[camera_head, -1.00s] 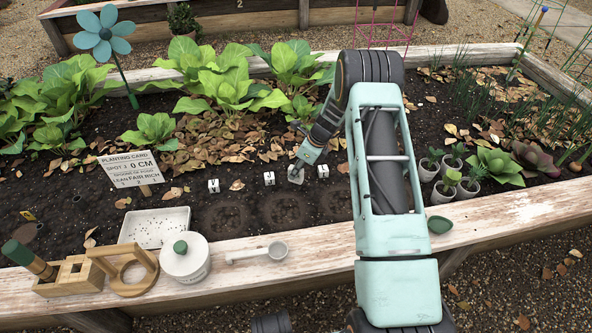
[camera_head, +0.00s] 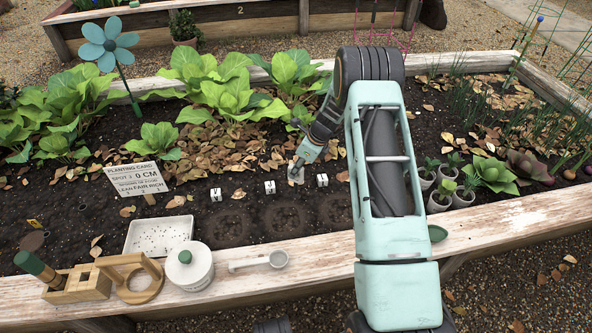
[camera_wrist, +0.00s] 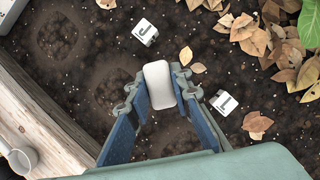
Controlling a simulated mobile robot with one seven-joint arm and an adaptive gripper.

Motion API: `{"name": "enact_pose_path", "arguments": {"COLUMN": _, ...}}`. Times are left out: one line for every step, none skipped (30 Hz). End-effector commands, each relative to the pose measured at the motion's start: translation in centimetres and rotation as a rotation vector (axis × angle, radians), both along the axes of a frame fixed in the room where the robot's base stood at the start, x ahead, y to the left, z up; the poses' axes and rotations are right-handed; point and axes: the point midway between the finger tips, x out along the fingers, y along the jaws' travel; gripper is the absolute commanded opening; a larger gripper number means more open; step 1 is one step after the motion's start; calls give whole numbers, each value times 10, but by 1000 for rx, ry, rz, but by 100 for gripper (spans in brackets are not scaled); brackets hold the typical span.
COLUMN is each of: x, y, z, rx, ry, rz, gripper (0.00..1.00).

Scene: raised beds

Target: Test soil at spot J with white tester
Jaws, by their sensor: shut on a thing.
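My gripper (camera_wrist: 156,92) is shut on the white tester (camera_wrist: 158,85), a small pale rounded block between the fingertips in the wrist view. Its lower end is hidden, so I cannot tell whether it touches soil. In the head view the tester (camera_head: 296,174) shows under my gripper (camera_head: 299,162), between the middle and right marker cubes and slightly behind them. Shallow round soil patches (camera_head: 281,218) lie in front of the cubes.
The wooden rim (camera_head: 335,255) carries a white lidded pot (camera_head: 189,268), a scoop (camera_head: 259,262) and wooden tools (camera_head: 87,284). A white tray (camera_head: 158,247), a planting card (camera_head: 138,180) and a left cube (camera_head: 216,194) stand left. Small pots (camera_head: 440,200) are right of my arm.

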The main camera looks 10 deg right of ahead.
Motion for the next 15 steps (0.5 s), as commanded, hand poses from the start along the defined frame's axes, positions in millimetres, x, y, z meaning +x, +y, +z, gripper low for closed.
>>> {"name": "enact_pose_path", "arguments": {"x": 0, "y": 0, "z": 7, "rx": -1, "ry": -1, "rz": 0, "gripper": 0}}
{"name": "enact_pose_path", "arguments": {"x": 0, "y": 0, "z": 9, "rx": -1, "ry": -1, "rz": 0, "gripper": 0}}
{"name": "enact_pose_path", "arguments": {"x": 0, "y": 0, "z": 12, "rx": -1, "ry": -1, "rz": 0, "gripper": 0}}
{"name": "enact_pose_path", "arguments": {"x": 0, "y": 0, "z": 14, "rx": -1, "ry": -1, "rz": 0, "gripper": 0}}
{"name": "enact_pose_path", "arguments": {"x": 0, "y": 0, "z": 16, "rx": -1, "ry": -1, "rz": 0, "gripper": 0}}
{"name": "enact_pose_path", "arguments": {"x": 0, "y": 0, "z": 19, "rx": -1, "ry": -1, "rz": 0, "gripper": 0}}
{"name": "enact_pose_path", "arguments": {"x": 0, "y": 0, "z": 21, "rx": -1, "ry": -1, "rz": 0, "gripper": 0}}
{"name": "enact_pose_path", "arguments": {"x": 0, "y": 0, "z": 23, "rx": -1, "ry": -1, "rz": 0, "gripper": 0}}
{"name": "enact_pose_path", "arguments": {"x": 0, "y": 0, "z": 26, "rx": -1, "ry": -1, "rz": 0, "gripper": 0}}
{"name": "enact_pose_path", "arguments": {"x": 0, "y": 0, "z": 28, "rx": -1, "ry": -1, "rz": 0, "gripper": 0}}
{"name": "enact_pose_path", "arguments": {"x": 0, "y": 0, "z": 30, "rx": -1, "ry": -1, "rz": 0, "gripper": 0}}
{"name": "enact_pose_path", "arguments": {"x": 0, "y": 0, "z": 33, "rx": -1, "ry": -1, "rz": 0, "gripper": 0}}
{"name": "enact_pose_path", "arguments": {"x": 0, "y": 0, "z": 35, "rx": -1, "ry": -1, "rz": 0, "gripper": 0}}
{"name": "enact_pose_path", "arguments": {"x": 0, "y": 0, "z": 37, "rx": -1, "ry": -1, "rz": 0, "gripper": 0}}
{"name": "enact_pose_path", "arguments": {"x": 0, "y": 0, "z": 40, "rx": -1, "ry": -1, "rz": 0, "gripper": 0}}
